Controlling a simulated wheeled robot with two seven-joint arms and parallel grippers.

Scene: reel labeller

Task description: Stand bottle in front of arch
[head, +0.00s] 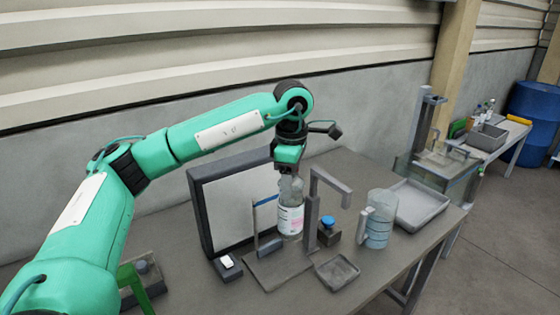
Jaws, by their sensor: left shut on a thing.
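A clear bottle (290,212) with a white label hangs upright beneath my left gripper (289,172), which is shut on its top. The bottle is between a thin blue-edged post (256,228) and a grey bracket (313,215) with an overhanging arm, which looks like the arch. Its lower end is close to the table and a flat grey plate (278,268); I cannot tell whether it touches. My right gripper is not in view.
A dark-framed white panel (232,200) stands behind the bottle. A blue-topped button box (328,232), a small tray (337,272), a clear jug (379,220) and a grey tray (418,204) are to the right. A white-topped switch (227,263) is at left. The table's front is fairly clear.

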